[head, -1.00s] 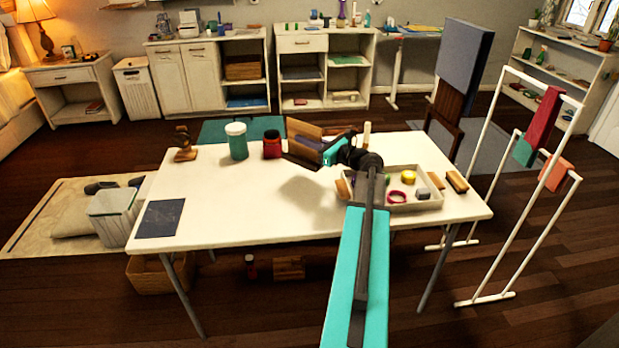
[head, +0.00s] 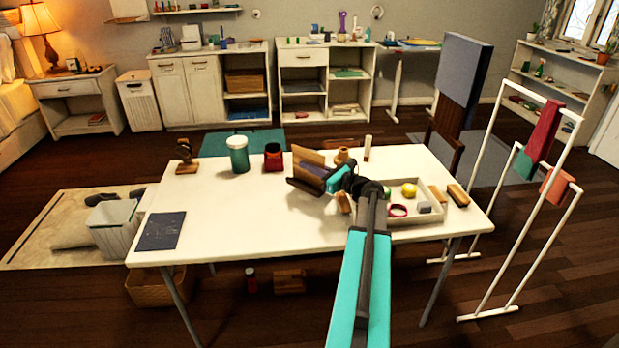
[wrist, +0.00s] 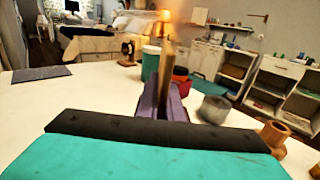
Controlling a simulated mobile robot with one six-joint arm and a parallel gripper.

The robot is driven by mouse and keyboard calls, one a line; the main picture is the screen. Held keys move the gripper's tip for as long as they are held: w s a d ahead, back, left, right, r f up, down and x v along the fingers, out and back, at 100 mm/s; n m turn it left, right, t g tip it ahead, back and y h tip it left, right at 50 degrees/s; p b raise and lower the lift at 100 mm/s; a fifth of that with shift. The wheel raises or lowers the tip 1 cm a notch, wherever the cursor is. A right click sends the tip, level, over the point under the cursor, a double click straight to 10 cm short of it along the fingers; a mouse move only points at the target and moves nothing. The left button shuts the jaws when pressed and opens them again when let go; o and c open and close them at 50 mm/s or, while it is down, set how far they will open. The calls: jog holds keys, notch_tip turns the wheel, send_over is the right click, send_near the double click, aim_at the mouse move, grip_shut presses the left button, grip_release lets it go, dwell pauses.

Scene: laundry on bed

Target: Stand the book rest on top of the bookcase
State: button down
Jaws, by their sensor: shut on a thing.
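The book rest (head: 308,156) is a brown wooden piece with angled panels, tilted in the head view. It is held above the white table, left of the tray. My gripper (head: 320,175), at the end of the teal and dark arm, is shut on it. In the wrist view, the brown rest (wrist: 168,62) stands edge-on near the purple fingers; its far part is hidden. A white shelf unit at the back right (head: 565,58) and an open white unit at the back centre (head: 303,72) are in view; I cannot tell which is the bookcase.
The table (head: 240,225) bears a green jar (head: 238,158), a red cup (head: 273,158) and a tray (head: 408,220) with several small items. A white drying rack (head: 487,205) stands at the right. A grey-blue upright panel (head: 463,65) stands behind the table.

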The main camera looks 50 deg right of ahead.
aim_at(309, 183)
jog(key=shift+f, duration=0.4)
jog(key=shift+f, duration=0.1)
jog(key=shift+f, duration=1.8)
jog(key=shift+f, duration=0.1)
jog(key=c, duration=1.9)
grip_release()
jog(key=s, duration=0.8)
jog(key=s+d+b, duration=0.1)
jog(key=s, duration=0.3)
jog(key=shift+o, duration=0.3)
